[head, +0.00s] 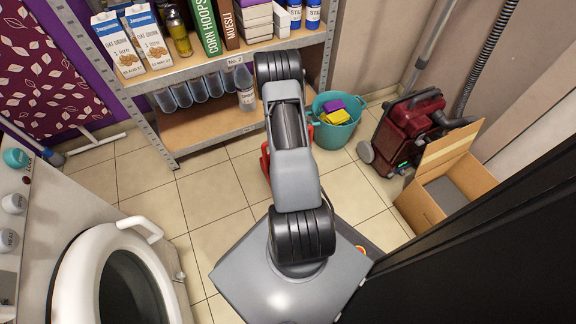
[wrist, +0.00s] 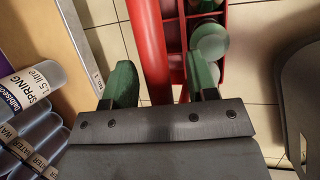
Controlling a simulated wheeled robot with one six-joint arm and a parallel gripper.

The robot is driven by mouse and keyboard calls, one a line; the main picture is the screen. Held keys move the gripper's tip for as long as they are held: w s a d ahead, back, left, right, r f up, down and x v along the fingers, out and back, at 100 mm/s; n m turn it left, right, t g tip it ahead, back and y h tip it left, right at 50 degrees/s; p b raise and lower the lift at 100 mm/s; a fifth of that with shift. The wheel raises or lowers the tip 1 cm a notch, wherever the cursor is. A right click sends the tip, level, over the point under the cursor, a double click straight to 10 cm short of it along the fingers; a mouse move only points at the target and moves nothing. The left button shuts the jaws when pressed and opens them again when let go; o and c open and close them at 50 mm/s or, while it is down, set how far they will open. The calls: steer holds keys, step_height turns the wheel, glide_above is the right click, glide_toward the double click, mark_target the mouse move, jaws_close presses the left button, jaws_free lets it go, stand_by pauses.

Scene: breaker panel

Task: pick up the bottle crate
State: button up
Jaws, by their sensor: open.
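The red bottle crate (head: 264,161) stands on the tiled floor in front of the shelf; my arm hides most of it in the head view. In the wrist view a red bar of the crate (wrist: 148,45) runs between the two green fingers of my gripper (wrist: 162,68), nearer the left one. The fingers are open and apart. How deep the bar sits between them I cannot tell. A pale green bottle (wrist: 209,41) shows in a crate compartment beside the right finger. My gripper is hidden behind my arm in the head view.
A metal shelf (head: 195,70) with bottles and cartons stands behind the crate. A teal bucket (head: 334,132) is close on the right, then a red vacuum cleaner (head: 402,135) and a cardboard box (head: 424,207). A washing machine (head: 75,270) is at left. Floor left of the crate is clear.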

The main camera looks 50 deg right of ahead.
stand_by(0.3)
jaws_close()
stand_by(0.4)
